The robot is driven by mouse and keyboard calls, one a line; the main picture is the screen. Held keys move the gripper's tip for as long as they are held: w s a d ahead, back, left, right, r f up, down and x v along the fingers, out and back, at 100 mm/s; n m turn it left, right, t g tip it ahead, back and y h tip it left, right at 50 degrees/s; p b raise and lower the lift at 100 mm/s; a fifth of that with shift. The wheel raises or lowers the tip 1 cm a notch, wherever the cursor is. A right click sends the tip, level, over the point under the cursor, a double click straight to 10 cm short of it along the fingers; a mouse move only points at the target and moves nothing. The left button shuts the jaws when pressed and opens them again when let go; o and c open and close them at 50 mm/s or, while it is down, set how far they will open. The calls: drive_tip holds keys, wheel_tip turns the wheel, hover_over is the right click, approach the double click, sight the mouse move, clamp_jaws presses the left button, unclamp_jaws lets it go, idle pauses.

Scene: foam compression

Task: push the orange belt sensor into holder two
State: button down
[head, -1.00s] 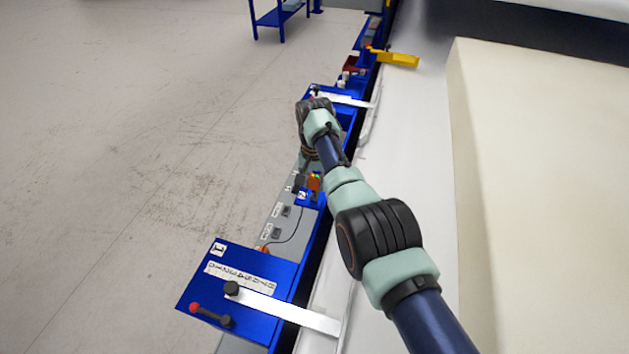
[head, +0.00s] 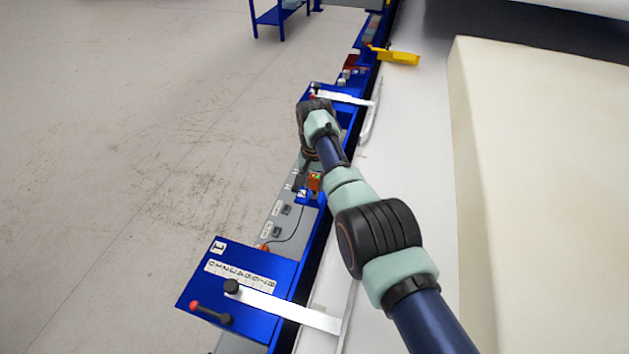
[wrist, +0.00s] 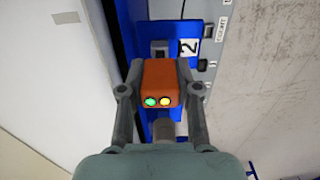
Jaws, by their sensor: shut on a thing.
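The orange belt sensor (wrist: 159,80) is between the two fingers of my gripper (wrist: 160,88) in the wrist view. A green and a yellow light glow on its near face. My gripper is shut on it. The sensor also shows as a small orange block in the head view (head: 314,182), just below my wrist. Blue holder two, with its white "2" label (wrist: 188,47), lies right behind the sensor in the wrist view. The sensor hides part of the holder, so I cannot tell how deep it sits.
A blue plate with a numbered scale (head: 240,274), a red-knobbed lever and a white bar stands at the front. Grey panels with switches (head: 278,232) and a cable lie between. A large cream foam block (head: 540,180) stands right of the white belt (head: 405,150). A yellow part (head: 397,57) is farther back.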

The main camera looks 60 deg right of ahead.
sight(315, 176)
drive_tip(key=shift+f+b, duration=0.8)
drive_tip(key=shift+f, duration=0.15)
drive_tip(key=c, duration=0.7)
unclamp_jaws()
drive_tip(key=shift+c, duration=0.2)
drive_tip(key=shift+r, duration=0.1)
drive_tip(key=shift+r+p, duration=3)
wheel_tip(315, 176, up, 12)
